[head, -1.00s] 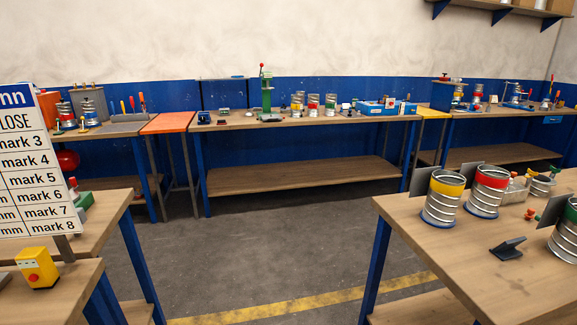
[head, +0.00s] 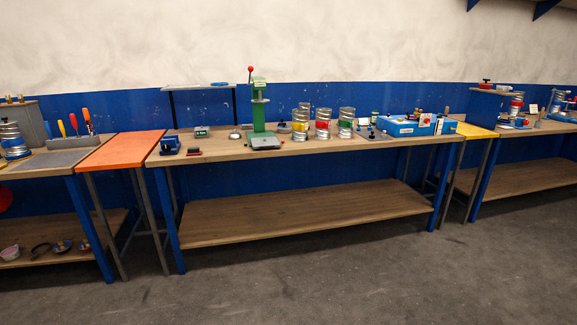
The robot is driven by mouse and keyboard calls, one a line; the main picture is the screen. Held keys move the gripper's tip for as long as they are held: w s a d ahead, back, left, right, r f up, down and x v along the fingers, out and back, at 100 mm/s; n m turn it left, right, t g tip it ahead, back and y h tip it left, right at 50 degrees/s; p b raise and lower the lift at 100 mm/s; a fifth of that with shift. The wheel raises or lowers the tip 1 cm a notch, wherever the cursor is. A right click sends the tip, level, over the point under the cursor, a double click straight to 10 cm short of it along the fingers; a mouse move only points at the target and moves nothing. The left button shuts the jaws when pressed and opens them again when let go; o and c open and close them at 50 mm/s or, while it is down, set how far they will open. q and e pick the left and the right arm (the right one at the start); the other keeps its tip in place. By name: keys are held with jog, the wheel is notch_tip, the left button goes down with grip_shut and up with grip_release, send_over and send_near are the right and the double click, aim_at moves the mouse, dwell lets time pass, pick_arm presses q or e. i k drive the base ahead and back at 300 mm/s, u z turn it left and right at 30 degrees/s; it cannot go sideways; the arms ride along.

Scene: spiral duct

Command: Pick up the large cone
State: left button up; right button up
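I cannot make out a large cone in the head view. Neither of my grippers is in view. On the middle workbench (head: 215,147) stand three spiral duct pieces with coloured bands: a yellow-banded one (head: 300,126), a red-banded one (head: 322,125) and a green-banded one (head: 346,124). A green press (head: 259,118) with a red-knobbed lever stands left of them. A blue box (head: 405,127) with small items sits to their right.
An orange side table (head: 125,149) joins the left bench (head: 55,164). A yellow side table (head: 472,131) stands right of the middle bench. A low shelf (head: 300,214) under the middle bench is empty. The grey floor (head: 330,275) in front is clear.

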aim_at(233, 135)
jog(key=i, duration=2.4)
jog(key=z, duration=2.35)
jog(key=i, duration=4.65)
jog(key=u, duration=3.75)
